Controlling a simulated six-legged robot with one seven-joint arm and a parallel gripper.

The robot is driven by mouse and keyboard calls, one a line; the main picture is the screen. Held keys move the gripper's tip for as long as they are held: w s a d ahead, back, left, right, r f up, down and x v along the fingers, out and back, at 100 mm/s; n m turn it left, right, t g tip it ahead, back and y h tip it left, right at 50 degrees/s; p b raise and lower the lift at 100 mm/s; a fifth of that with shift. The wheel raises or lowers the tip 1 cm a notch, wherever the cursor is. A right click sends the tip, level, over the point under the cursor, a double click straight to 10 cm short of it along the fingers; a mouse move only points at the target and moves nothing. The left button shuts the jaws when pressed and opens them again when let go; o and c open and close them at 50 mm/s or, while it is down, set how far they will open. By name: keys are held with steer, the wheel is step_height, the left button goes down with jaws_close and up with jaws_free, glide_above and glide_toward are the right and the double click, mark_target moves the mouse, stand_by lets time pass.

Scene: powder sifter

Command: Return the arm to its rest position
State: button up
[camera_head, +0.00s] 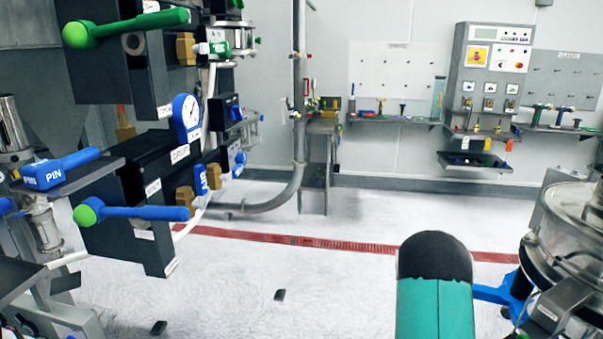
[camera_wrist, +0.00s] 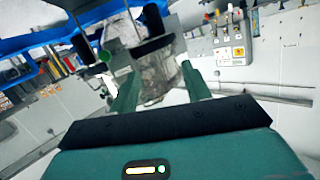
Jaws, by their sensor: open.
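My gripper (camera_wrist: 159,74) shows in the wrist view with its two green fingers spread apart. Nothing is seen held between them. A dull steel part (camera_wrist: 156,78) shows behind the gap, apart from the fingers as far as I can tell. In the head view a teal and black part of my arm (camera_head: 435,290) stands at the lower right. The gripper itself cannot be made out there.
Machinery with a green-handled valve (camera_head: 125,27), a blue-handled valve (camera_head: 130,212) and a gauge (camera_head: 187,116) fills the left. A steel vessel (camera_head: 572,225) stands close at right. A control panel (camera_head: 490,75) hangs on the back wall. The middle floor (camera_head: 330,285) is mostly clear.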

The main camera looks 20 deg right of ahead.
steer(key=w+a+r+n+t+y, duration=0.25)
steer(key=w+a+r+y, duration=0.2)
steer(key=a+r, duration=0.4)
steer(key=w+a+r+n+t+y, duration=0.2)
steer(key=w+a+r+n+y, duration=0.3)
steer(key=a, duration=0.6)
steer(key=s+a+r+n+y, duration=0.1)
steer(key=s+a+r+y, duration=0.1)
steer(key=a+r, duration=0.35)
steer(key=s+a+r+n+y, duration=0.1)
steer(key=s+a+r, duration=0.15)
steer(key=a, duration=0.55)
steer(key=s+a+r+n+g+y, duration=0.1)
steer(key=s+a+r+n+g, duration=0.1)
steer(key=s+a, duration=0.3)
steer(key=s+a+r+n+g+y, duration=0.1)
steer(key=s+a+r+n, duration=0.2)
steer(key=s, duration=1.1)
steer(key=a+n, duration=0.1)
steer(key=a, duration=0.2)
steer(key=shift+a+r+g, duration=0.2)
steer(key=shift+g, duration=0.15)
steer(key=shift+n, duration=0.25)
steer(key=shift+c, duration=0.2)
